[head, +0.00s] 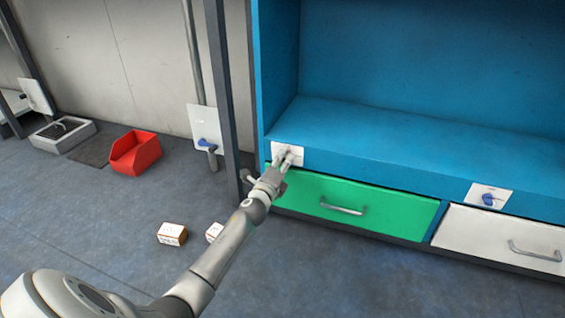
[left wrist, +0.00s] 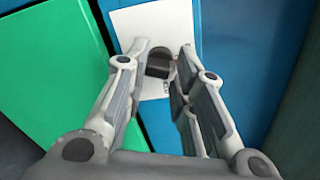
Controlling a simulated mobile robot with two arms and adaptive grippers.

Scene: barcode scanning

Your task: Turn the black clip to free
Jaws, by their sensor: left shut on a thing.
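The black clip (left wrist: 159,61) shows in the left wrist view as a dark rounded piece on a white plate (left wrist: 127,22). In the head view this white plate (head: 304,155) is on the blue shelf front, above the left end of the green drawer. My left gripper (head: 284,158) reaches the plate there and hides the clip. In the left wrist view my left gripper (left wrist: 163,66) has its fingertips on either side of the clip and is shut on it. My right gripper is not in view.
The green drawer (head: 385,205) and a white drawer (head: 480,232) are closed below the blue shelf. A blue clip (head: 488,199) sits on another plate at right. A red bin (head: 134,153) and small boxes (head: 171,235) are on the floor. A dark post (head: 231,100) stands left of the shelf.

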